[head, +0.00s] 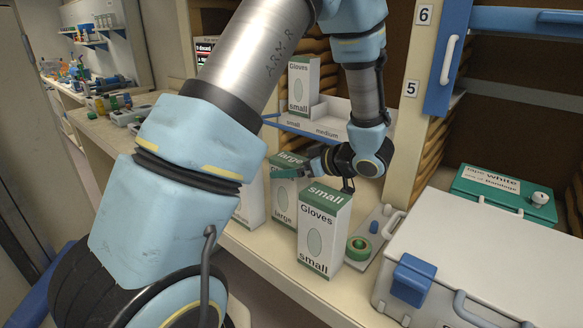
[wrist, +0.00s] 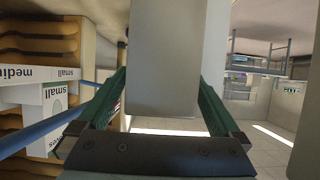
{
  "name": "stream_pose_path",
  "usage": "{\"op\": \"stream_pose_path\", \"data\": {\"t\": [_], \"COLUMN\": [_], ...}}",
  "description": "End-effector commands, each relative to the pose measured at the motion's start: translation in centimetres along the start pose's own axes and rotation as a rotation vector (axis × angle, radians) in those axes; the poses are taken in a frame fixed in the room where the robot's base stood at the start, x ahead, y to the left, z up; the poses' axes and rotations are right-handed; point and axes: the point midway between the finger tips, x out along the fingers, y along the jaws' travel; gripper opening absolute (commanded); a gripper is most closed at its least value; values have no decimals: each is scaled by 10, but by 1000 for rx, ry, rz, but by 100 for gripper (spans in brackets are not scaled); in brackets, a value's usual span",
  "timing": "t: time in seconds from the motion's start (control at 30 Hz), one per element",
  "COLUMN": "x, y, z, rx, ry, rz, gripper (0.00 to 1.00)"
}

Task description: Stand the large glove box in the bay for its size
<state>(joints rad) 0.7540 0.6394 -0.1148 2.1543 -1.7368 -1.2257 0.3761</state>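The large glove box (head: 284,206) is white with a green top marked "large". In the head view it stands upright on the counter behind a small glove box, which hides part of it. My gripper (head: 289,173) is at its upper part, with a green finger across its front. In the wrist view, which is upside down, a plain pale box face (wrist: 163,60) fills the space between the two fingers of my gripper (wrist: 164,85), close against both. The blue-edged bay rack (head: 335,125) has bays marked "small" and "medium"; my arm hides its right part.
A small glove box (head: 325,232) stands in front, with green tape (head: 358,247) beside it. Another small box (head: 301,85) stands in the rack's small bay. A white box (head: 249,203) stands left of the large one. A white case (head: 480,255) takes up the right.

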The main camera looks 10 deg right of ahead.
Motion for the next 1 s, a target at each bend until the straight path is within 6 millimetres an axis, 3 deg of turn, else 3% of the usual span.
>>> {"op": "stream_pose_path", "data": {"t": [0.27,0.7,1.0], "x": [-6,-91,-120], "y": [1,1,0], "z": [-2,0,-2], "rx": [0,-2,-1], "ry": [0,-1,0], "rz": [2,5,1], "gripper": [100,100,100]}}
